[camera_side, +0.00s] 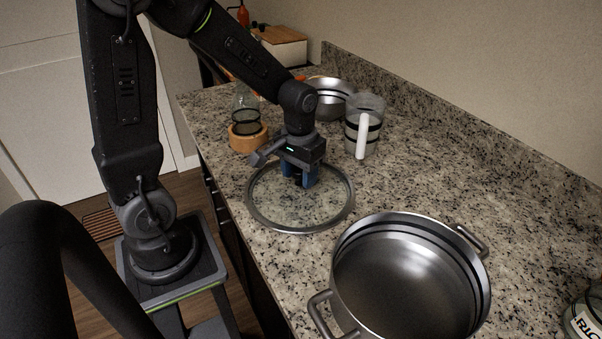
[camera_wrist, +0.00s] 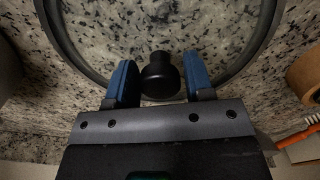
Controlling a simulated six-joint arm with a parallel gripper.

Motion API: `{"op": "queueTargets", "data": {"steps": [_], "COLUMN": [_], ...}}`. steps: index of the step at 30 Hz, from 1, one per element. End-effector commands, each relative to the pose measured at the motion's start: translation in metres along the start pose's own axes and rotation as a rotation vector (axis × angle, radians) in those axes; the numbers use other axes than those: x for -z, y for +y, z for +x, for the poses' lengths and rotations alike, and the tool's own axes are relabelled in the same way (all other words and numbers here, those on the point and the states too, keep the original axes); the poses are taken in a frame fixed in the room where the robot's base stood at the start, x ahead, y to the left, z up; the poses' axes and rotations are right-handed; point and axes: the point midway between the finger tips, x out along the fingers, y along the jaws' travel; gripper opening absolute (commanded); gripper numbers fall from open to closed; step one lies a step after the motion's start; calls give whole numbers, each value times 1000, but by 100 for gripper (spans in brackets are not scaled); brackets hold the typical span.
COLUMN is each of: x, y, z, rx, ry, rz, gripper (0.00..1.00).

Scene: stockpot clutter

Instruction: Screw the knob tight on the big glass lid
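The big glass lid (camera_side: 265,205) lies flat on the granite counter, with a metal rim. It also shows in the wrist view, where its rim (camera_wrist: 77,57) curves around the gripper. The dark knob (camera_wrist: 160,76) stands at the lid's middle in the wrist view. My gripper (camera_wrist: 160,82) points down over the lid with its blue fingers apart, one on each side of the knob, with a gap on both sides. In the side view my gripper (camera_side: 302,178) is at the lid's centre and mostly hides the knob.
A large steel stockpot (camera_side: 400,275) stands open in front of the lid. Behind the lid are a measuring jug (camera_side: 372,128), a steel bowl (camera_side: 330,97), and a glass jar (camera_side: 245,108) by a wooden ring (camera_side: 248,140). A labelled jar (camera_side: 585,315) is at the lower right.

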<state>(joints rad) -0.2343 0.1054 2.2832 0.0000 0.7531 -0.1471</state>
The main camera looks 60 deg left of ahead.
Motion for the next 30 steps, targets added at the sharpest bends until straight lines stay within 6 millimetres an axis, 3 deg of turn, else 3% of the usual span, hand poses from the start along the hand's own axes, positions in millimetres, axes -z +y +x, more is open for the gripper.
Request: {"op": "queueTargets", "data": {"steps": [12, 20, 30], "x": [0, 0, 0], "y": [0, 0, 0], "z": [0, 1, 2], "rx": [0, 0, 0], "ry": [0, 0, 0], "rz": [0, 19, 372], "gripper": [8, 8, 8]}}
